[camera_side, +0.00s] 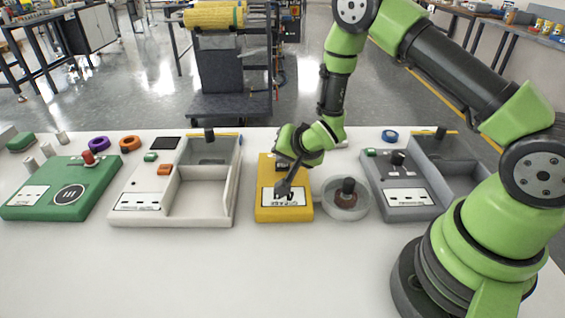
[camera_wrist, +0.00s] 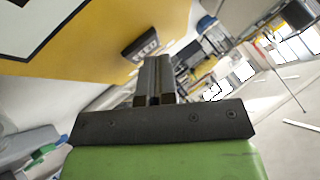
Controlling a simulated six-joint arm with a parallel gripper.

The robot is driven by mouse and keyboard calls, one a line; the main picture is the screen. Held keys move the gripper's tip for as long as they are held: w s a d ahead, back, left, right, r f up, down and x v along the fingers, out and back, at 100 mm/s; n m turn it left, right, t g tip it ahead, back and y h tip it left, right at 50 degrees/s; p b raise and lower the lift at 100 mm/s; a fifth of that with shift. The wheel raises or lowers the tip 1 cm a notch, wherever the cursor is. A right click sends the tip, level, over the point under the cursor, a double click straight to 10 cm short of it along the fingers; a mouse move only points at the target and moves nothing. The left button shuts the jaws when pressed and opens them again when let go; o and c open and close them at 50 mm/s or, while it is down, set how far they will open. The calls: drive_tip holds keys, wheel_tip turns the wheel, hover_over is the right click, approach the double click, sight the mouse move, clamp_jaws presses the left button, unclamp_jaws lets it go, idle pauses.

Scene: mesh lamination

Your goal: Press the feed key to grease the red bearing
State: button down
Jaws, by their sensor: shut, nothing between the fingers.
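The yellow unit (camera_side: 264,205) stands mid-table with a white label on its top. My gripper (camera_side: 281,189) is shut and empty, tilted down over this unit. In the wrist view its closed fingers (camera_wrist: 154,68) point at the black key (camera_wrist: 139,48) with pale lettering on the yellow face. The key looks close beyond the tips; I cannot tell whether they touch. In the side view my gripper hides most of the key. A grey round dish (camera_side: 333,209) joins the yellow unit's right side. In it, a dark reddish-brown ring (camera_side: 346,201) sits around a black post (camera_side: 348,186).
A white tray unit (camera_side: 225,200) stands left of the yellow unit, and a green unit (camera_side: 55,206) farther left. A grey unit (camera_side: 408,206) stands right of the dish. Purple (camera_side: 98,143), orange (camera_side: 130,144) and blue (camera_side: 390,135) rings lie behind. The table front is clear.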

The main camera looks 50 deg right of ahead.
idle(0.4)
drive_tip(key=shift+r, duration=0.95)
drive_tip(key=shift+r, duration=2.5)
wheel_tip(320, 180, up, 8)
drive_tip(key=n, duration=0.1)
hover_over(285, 165)
drive_tip(key=s+a, duration=0.1)
drive_tip(key=s, duration=0.1)
drive_tip(key=s+a+r+n+y, duration=0.1)
drive_tip(key=s+a+r+n, duration=0.1)
drive_tip(key=s+r, duration=0.55)
drive_tip(key=s+a+r+n+g+y, duration=0.1)
drive_tip(key=s+r+n, duration=0.1)
drive_tip(key=s, duration=0.5)
drive_tip(key=s+a+r+n+y, duration=0.1)
drive_tip(key=s+a+r, duration=0.1)
drive_tip(key=s, duration=0.6)
drive_tip(key=shift+r+n+g, duration=0.4)
